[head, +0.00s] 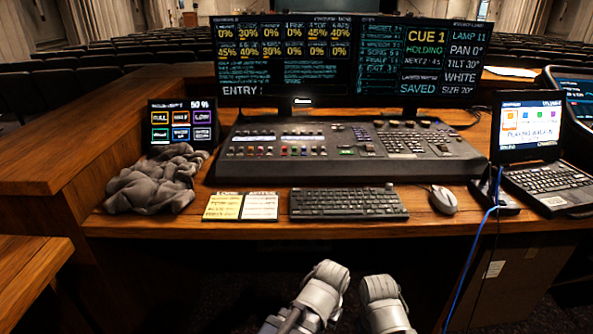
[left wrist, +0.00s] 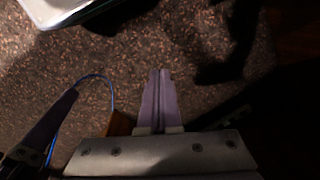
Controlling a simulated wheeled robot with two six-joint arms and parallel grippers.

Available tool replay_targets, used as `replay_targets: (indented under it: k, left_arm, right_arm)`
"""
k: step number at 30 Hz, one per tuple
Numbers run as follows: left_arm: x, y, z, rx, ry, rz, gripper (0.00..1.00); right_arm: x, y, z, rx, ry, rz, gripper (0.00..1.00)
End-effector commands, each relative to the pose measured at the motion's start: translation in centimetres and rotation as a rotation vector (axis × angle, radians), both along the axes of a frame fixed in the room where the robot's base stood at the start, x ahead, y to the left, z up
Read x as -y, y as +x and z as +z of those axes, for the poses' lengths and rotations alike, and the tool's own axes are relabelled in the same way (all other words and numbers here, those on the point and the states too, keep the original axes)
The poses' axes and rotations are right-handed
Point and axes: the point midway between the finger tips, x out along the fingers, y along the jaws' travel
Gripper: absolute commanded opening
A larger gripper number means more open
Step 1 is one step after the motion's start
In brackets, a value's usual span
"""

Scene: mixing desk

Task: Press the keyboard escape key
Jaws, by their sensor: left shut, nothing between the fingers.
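The black keyboard (head: 348,204) lies flat on the wooden desk, near its front edge, in the head view. Its escape key (head: 295,193) is at the far left corner of the keys, too small to read. My two grey arms show at the bottom of the head view, below the desk edge, with their fingers out of sight there. In the left wrist view my left gripper (left wrist: 160,76) is shut and empty over the speckled floor, away from the keyboard. What looks like my right gripper (left wrist: 45,132) shows at the left of that view; its opening is unclear.
A cue sheet (head: 240,206) and grey cloth (head: 155,181) lie left of the keyboard. A mouse (head: 443,200) is right of it, then a laptop (head: 548,185) and blue cable (head: 472,262). The mixing console (head: 345,150) stands behind.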

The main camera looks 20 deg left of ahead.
Motion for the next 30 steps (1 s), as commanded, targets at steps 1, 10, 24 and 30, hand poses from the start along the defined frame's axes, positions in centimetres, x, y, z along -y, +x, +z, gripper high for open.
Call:
replay_targets:
  k: [1, 10, 24, 30]
  left_arm:
    - [-0.5, 0.4, 4.1, 0.005, -0.006, 0.019, 0.00]
    - [-3.4, 2.2, 14.8, 0.035, -0.035, 0.111, 0.00]
    - [-9.4, 10.5, 31.2, 0.234, 0.132, 0.293, 0.00]
    - [-10.7, 17.7, 36.0, 0.467, 0.332, 0.340, 0.00]
  right_arm:
    - [0.0, 0.0, 4.1, 0.000, 0.000, -0.001, 0.50]
    - [0.0, 0.0, 14.9, -0.001, 0.001, -0.005, 0.50]
    - [-0.1, -0.1, 30.3, -0.003, 0.003, -0.012, 0.50]
    - [-0.1, -0.1, 32.2, -0.003, 0.004, -0.013, 0.50]
